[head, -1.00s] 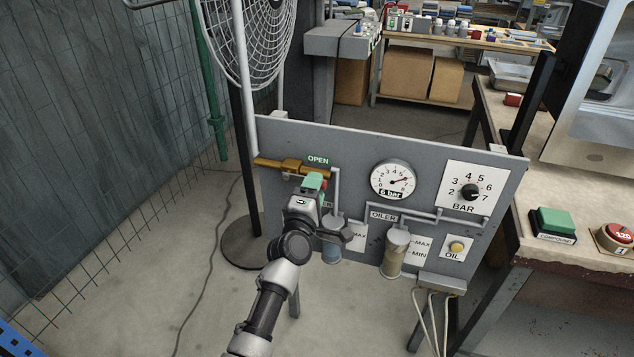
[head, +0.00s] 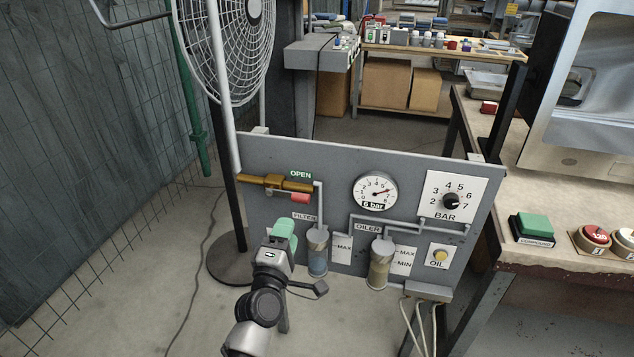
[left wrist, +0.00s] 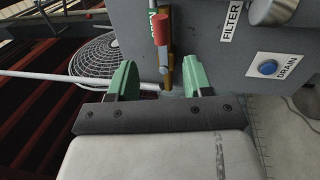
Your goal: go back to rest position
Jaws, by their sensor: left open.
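The valve's red handle (head: 300,198) points right under the OPEN label in the head view. The red handle (left wrist: 160,30) also shows in the left wrist view, beyond the fingers and apart from them. My right gripper is not in view.
The panel carries a pressure gauge (head: 374,192), a BAR knob (head: 451,201), a filter bowl (head: 317,255) and an oiler bowl (head: 379,267). A fan (head: 228,50) stands behind it on the left.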

